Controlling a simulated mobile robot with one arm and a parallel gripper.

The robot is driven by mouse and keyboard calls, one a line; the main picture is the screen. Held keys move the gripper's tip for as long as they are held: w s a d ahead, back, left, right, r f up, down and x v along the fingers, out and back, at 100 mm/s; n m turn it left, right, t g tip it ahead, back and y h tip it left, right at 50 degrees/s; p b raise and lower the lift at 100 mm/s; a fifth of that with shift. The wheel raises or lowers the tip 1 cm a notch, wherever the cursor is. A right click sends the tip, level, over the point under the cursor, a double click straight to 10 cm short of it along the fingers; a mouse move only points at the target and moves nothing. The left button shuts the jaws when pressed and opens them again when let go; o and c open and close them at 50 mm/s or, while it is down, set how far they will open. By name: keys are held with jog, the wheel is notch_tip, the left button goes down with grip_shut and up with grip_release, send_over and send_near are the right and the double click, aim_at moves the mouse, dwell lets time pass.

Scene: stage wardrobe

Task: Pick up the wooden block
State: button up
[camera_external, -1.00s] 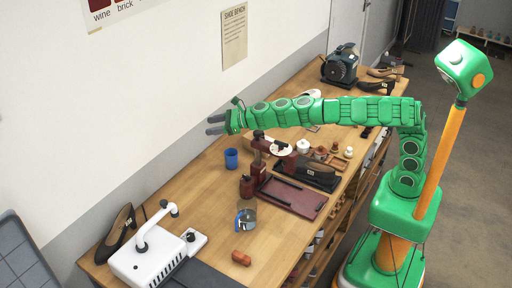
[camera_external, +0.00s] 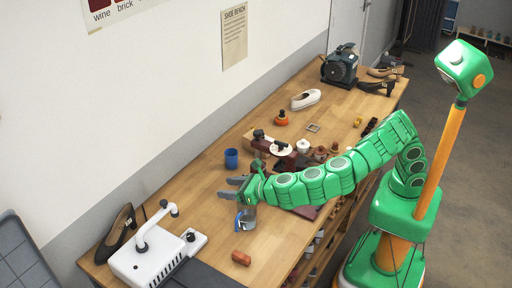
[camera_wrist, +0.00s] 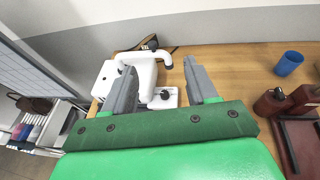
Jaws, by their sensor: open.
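A small orange-brown block (camera_external: 241,258), which looks like the wooden block, lies on the bench near its front edge in the external view. I do not see it in the wrist view. My gripper (camera_external: 225,188) is open and empty above the bench, farther back than the block and slightly left of it in the external view. The wrist view shows its two grey fingers (camera_wrist: 161,66) spread apart with nothing between them.
A clear cup with a blue part (camera_external: 245,218) stands between my gripper and the block. A blue cup (camera_external: 231,158) stands behind my gripper. A white machine (camera_external: 148,262) is at the bench's left end, also in the wrist view (camera_wrist: 148,75). Bench surface around the block is clear.

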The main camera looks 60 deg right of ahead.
jog(key=m+h, duration=0.2)
send_over(248, 259)
jog(key=s, duration=0.4)
jog(key=f, duration=0.2)
jog(key=shift+g, duration=0.5)
jog(key=f, duration=2.6)
jog(key=shift+s, duration=0.3)
jog(key=shift+d+f+x, duration=0.1)
jog(key=shift+f+x, duration=0.1)
jog(key=shift+x, duration=1.55)
jog(key=shift+d+f+x, duration=0.15)
jog(key=shift+x, duration=1.65)
jog(key=shift+w+f, duration=0.1)
jog(key=shift+w, duration=0.15)
jog(key=c, duration=1)
jog(key=shift+c, duration=0.2)
jog(key=r, duration=0.4)
jog(key=shift+s+d+r, duration=0.1)
jog(key=shift+s+d, duration=0.05)
jog(key=shift+s, duration=0.1)
jog(key=s+d+r, duration=0.7)
jog(key=d+r, duration=0.1)
jog(key=d, duration=0.3)
jog(key=shift+d+r, duration=0.2)
jog(key=shift+r, duration=0.2)
